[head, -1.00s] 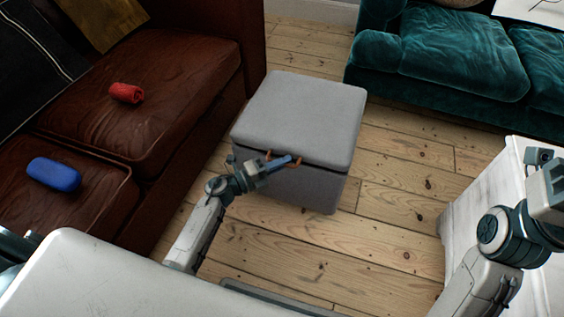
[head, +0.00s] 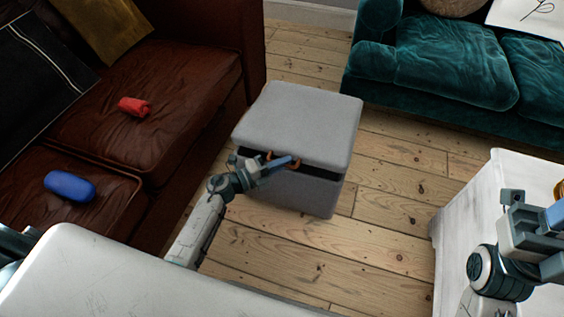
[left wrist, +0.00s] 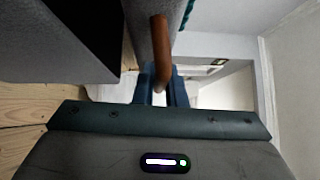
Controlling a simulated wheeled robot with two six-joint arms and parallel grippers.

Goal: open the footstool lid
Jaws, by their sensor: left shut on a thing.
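The grey footstool (head: 300,192) stands on the floorboards, its padded lid (head: 303,118) tilted slightly up at the front. A dark gap shows between lid and body. A brown handle (head: 294,162) sits on the front edge of the lid. My left gripper (head: 290,160) is shut on this handle at the front of the footstool. In the left wrist view the handle (left wrist: 160,50) runs down between the blue fingers (left wrist: 161,88). My right gripper (head: 556,216) is at the right edge, away from the footstool, and its fingertips are partly cut off.
A brown leather sofa (head: 195,75) with a red roll (head: 134,106) and a blue roll (head: 70,186) is at the left. A teal sofa (head: 455,60) is at the back right. A white cabinet (head: 455,215) is at the right. Bare floor (head: 390,215) lies right of the footstool.

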